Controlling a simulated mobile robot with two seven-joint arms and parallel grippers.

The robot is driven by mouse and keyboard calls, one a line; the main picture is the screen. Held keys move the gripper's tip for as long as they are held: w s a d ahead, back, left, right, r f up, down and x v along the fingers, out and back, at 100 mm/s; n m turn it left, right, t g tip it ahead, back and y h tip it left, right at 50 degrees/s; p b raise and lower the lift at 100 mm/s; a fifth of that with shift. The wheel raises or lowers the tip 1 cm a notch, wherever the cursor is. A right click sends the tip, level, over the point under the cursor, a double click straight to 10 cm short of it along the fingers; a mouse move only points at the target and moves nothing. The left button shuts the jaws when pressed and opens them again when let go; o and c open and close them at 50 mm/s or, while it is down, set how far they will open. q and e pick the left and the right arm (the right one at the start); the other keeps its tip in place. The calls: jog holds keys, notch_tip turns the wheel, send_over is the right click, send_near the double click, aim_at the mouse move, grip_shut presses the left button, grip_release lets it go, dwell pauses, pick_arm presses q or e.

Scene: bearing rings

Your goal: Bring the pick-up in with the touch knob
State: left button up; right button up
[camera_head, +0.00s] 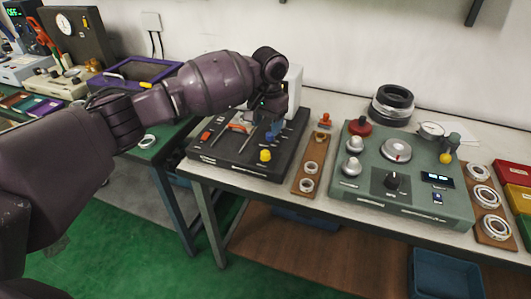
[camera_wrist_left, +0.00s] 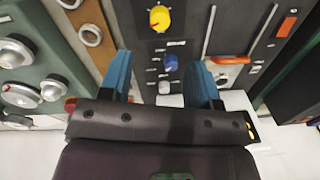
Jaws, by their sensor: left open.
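My left gripper (camera_head: 272,131) is over the dark control panel (camera_head: 222,157). In the left wrist view its two blue fingers (camera_wrist_left: 163,77) stand apart with nothing gripped. A blue knob (camera_wrist_left: 171,63) and a whitish knob (camera_wrist_left: 163,87) show between the fingers. A yellow knob (camera_wrist_left: 160,18) lies beyond the fingertips; it also shows at the panel's front in the head view (camera_head: 264,155). Labels are too small to read, so I cannot tell which is the touch knob. The pick-up cannot be surely identified. My right gripper is not in view.
Right of the panel are a wooden board with rings (camera_head: 306,180) and a green machine (camera_head: 400,192) with knobs and a round platen. The panel also carries slots with orange-red handles (camera_wrist_left: 229,60). Black rings (camera_head: 392,103) stand behind the machine. A gap separates the two tables.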

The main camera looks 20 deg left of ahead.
aim_at(265, 152)
pick_arm(q)
notch_tip(265, 152, down, 10)
jog(key=shift+a+r+b, duration=0.15)
jog(key=shift+r+b, duration=0.05)
jog(key=shift+b, duration=0.75)
jog(key=shift+w+f, duration=0.1)
jog(key=shift+f, duration=0.5)
jog(key=shift+c, duration=1.1)
jog(key=c, duration=0.7)
